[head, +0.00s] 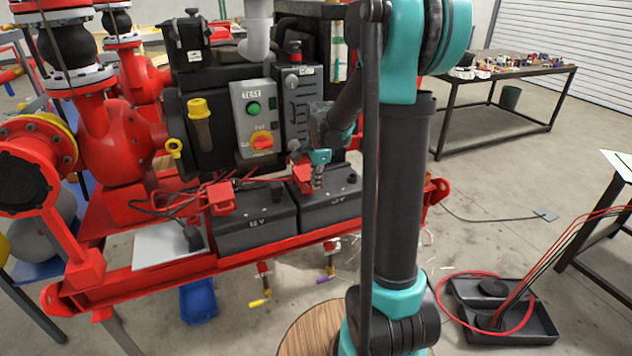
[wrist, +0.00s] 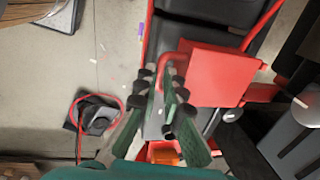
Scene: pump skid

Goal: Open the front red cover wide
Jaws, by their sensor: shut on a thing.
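Two dark batteries stand side by side on the red skid. The right battery (head: 331,200) has a red cover (head: 299,178) at its left end, beside my gripper (head: 318,178). In the wrist view this red cover (wrist: 222,76) is a broad flat panel beside and partly behind the right finger. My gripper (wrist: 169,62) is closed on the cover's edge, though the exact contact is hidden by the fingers. Another red cover (head: 221,196) sits on the left battery (head: 255,222), with dark and red cables beside it.
A grey control box (head: 255,118) with a green button and a red-yellow switch stands behind the batteries. The red skid rail (head: 180,272) runs in front. A black tray (head: 505,320) with red cables lies on the floor at right.

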